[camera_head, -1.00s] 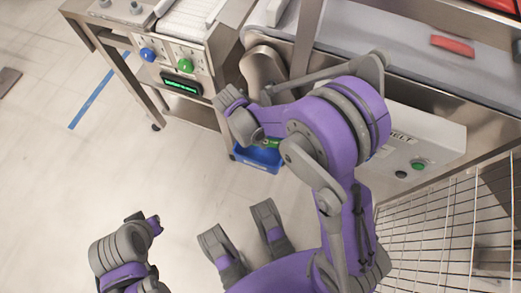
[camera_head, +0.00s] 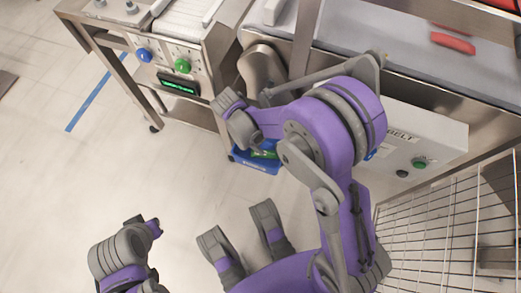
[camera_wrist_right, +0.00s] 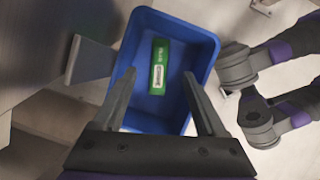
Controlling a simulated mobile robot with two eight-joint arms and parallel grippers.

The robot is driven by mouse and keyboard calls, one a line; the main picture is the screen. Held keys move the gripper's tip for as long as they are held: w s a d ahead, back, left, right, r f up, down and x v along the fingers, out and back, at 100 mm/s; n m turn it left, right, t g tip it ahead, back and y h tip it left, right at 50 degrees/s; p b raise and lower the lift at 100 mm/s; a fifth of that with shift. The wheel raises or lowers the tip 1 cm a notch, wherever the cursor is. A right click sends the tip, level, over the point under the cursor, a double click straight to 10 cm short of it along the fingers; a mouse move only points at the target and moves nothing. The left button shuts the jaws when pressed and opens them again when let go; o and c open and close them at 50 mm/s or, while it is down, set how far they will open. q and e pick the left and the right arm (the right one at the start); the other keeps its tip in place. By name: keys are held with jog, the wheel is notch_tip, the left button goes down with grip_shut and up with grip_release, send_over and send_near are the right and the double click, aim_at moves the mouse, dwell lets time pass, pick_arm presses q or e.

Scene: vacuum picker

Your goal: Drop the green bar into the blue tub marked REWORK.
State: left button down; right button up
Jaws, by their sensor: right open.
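The blue tub (camera_wrist_right: 207,45) stands on the floor below my right gripper. It also shows in the head view (camera_head: 256,166), partly behind my right arm. The green bar (camera_wrist_right: 159,66), with a white label, is inside the tub, beyond my fingertips and apart from them. Its green shows in the tub in the head view (camera_head: 264,154). My right gripper (camera_wrist_right: 158,76) is open and empty, fingers pointing down over the tub. In the head view my right arm hides most of its jaws. I cannot read a REWORK mark. My left arm shows at lower left, its jaws out of sight.
A steel bench with blue and green buttons (camera_head: 183,66) stands behind the tub. A belt (camera_head: 400,45) carrying a red bar (camera_head: 453,43) runs at upper right. A wire cage (camera_head: 430,230) stands at right. The floor at left is clear.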

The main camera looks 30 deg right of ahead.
pick_arm(q)
notch_tip(320, 180, up, 7)
jog(key=p, duration=0.5)
jog(key=shift+s+p, duration=0.3)
jog(key=shift+s, duration=0.05)
pick_arm(e)
jog(key=v, duration=1)
jog(key=shift+r, duration=0.25)
jog(key=shift+w+a, duration=0.1)
jog(key=shift+a, duration=0.05)
